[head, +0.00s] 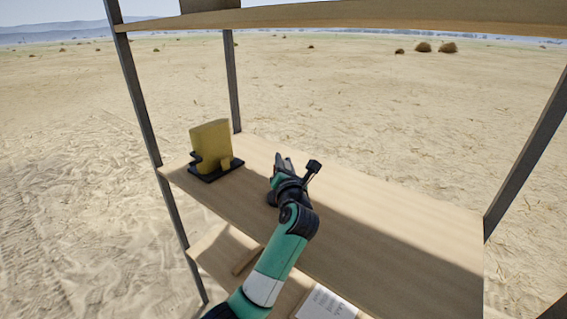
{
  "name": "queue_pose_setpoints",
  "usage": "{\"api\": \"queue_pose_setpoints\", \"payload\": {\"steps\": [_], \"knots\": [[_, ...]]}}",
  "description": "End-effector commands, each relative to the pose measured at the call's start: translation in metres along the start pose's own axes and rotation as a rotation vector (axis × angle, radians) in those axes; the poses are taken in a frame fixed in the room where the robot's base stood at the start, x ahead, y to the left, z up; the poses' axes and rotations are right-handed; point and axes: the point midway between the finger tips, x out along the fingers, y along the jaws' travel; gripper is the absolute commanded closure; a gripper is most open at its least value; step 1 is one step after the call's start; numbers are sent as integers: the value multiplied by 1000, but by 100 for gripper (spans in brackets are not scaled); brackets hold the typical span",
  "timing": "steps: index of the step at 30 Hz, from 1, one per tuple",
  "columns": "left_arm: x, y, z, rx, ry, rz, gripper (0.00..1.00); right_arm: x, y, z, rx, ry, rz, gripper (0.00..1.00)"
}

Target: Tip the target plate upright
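A yellow plate-like slab (211,144) stands upright, leaning slightly, in a black stand (216,172) near the left end of the middle shelf. I cannot tell whether it is the target plate. My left gripper (283,162) is over the middle shelf, to the right of the slab and clear of it. Its fingers point toward the back, and I cannot tell whether they are open or shut. A dark patch beside the gripper is partly hidden, so I cannot tell what it is. My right gripper is not in view.
The middle shelf (400,235) looks bare to the right of my arm. A shelf board (380,14) hangs above, with dark posts (526,152) at the corners. The lower shelf holds a wooden strip (247,261) and a white printed sheet (325,304).

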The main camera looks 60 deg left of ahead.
Motion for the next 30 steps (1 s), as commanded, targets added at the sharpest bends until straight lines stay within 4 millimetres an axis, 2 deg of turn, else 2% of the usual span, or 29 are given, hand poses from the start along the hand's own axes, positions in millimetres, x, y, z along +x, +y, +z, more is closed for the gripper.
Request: {"api": "queue_pose_setpoints", "payload": {"steps": [1, 3, 4, 17, 30], "knots": [[0, 0, 0, 0, 0, 0, 86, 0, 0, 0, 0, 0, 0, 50], [0, 0, 0, 0, 0, 0, 99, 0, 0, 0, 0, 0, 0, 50], [0, 0, 0, 0, 0, 0, 100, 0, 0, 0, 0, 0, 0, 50], [0, 2, 1, -32, 1, 0, 100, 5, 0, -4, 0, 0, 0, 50], [0, 12, 0, -299, 2, 0, 100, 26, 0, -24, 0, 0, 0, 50]]}}
